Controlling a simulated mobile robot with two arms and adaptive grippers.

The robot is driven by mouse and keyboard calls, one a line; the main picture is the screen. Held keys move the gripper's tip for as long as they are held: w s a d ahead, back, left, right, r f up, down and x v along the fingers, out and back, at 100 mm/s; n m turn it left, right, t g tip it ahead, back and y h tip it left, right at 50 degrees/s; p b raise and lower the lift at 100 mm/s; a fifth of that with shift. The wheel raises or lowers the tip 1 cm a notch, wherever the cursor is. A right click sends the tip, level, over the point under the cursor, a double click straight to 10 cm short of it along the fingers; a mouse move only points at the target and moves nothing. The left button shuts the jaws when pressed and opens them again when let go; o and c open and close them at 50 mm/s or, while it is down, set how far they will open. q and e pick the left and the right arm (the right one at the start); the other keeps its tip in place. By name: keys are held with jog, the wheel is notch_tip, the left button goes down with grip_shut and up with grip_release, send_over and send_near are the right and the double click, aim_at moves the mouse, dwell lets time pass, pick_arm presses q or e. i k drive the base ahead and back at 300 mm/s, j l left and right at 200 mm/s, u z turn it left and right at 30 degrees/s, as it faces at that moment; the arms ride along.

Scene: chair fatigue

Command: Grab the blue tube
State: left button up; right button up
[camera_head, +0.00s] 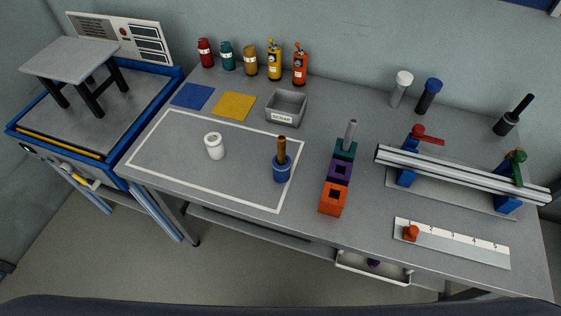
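A short blue cylinder (282,174) stands upright inside the white outlined area on the table, near its right edge. A brown rod-like piece (282,150) stands up out of its top. A second blue thing, a dark cylinder with a blue cap (432,85), stands at the back right beside a white-capped cylinder (401,88). I cannot tell which of the two blue things is the tube. Neither of my grippers is in view.
A white cylinder (214,146) stands left of the short blue cylinder. Coloured blocks (333,199) stand to its right, and a grey scrap bin (287,106) behind it. A rail fixture (460,174) fills the right side. Much of the outlined area is clear.

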aim_at(282, 174)
jog(key=k+u, duration=0.2)
jog(key=u, duration=0.15)
jog(key=k+u, duration=0.45)
jog(key=u, duration=0.25)
